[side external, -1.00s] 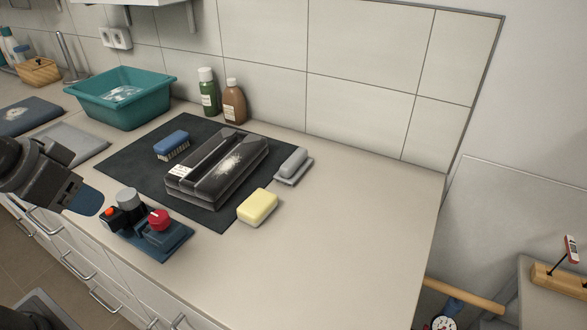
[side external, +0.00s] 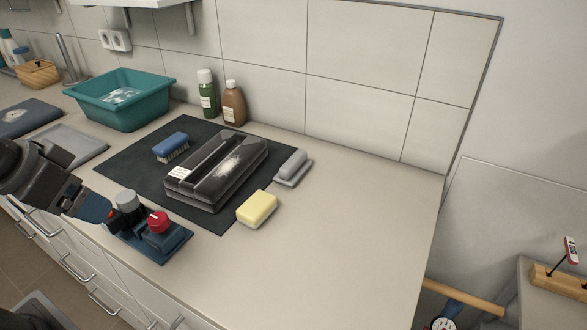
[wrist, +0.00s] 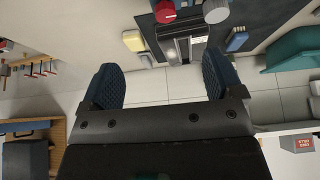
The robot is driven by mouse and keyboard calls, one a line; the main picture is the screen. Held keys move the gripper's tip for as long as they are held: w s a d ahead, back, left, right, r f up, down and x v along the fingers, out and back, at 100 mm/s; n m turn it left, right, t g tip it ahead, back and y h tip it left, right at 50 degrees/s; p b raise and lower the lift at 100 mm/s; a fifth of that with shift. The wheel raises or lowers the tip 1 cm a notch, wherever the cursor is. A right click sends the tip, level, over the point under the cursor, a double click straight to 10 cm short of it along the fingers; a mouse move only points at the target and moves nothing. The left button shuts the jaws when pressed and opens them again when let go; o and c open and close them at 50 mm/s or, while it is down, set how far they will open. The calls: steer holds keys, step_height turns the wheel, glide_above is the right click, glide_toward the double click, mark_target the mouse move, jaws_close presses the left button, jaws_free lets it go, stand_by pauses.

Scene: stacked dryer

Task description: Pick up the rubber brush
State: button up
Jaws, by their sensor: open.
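A blue brush (side external: 171,146) with pale bristles lies bristles down on the back left of the dark mat (side external: 130,162). It also shows in the wrist view (wrist: 237,41). A grey brush-like block with a raised handle (side external: 293,166) lies on the counter at the mat's right edge. I cannot tell for sure which of the two is the rubber brush. My gripper (side external: 102,212) is open and empty at the left, beside the control box and apart from both. Its two blue fingers stand wide apart in the wrist view (wrist: 160,82).
A control box (side external: 160,245) with red and grey knobs stands close to my gripper. A black dusty device (side external: 215,172) fills the mat's middle. A yellow sponge (side external: 257,208), two bottles (side external: 234,102) and a teal basin (side external: 120,100) stand around. The front right counter is clear.

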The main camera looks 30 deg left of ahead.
steer(key=shift+o, duration=0.2)
steer(key=w+d+r, duration=0.2)
steer(key=w+r, duration=0.3)
steer(key=w, duration=0.6)
steer(key=g, duration=0.1)
glide_above(292, 160)
steer(key=s, duration=0.7)
step_height(292, 160, down, 9)
steer(key=x, duration=0.5)
steer(key=w+x, duration=0.1)
steer(key=x, duration=0.4)
steer(key=shift+w+d+r, duration=0.1)
steer(key=shift+d, duration=0.1)
steer(key=shift+x, duration=3.05)
steer(key=shift+a+r, duration=0.1)
steer(key=shift+a, duration=0.05)
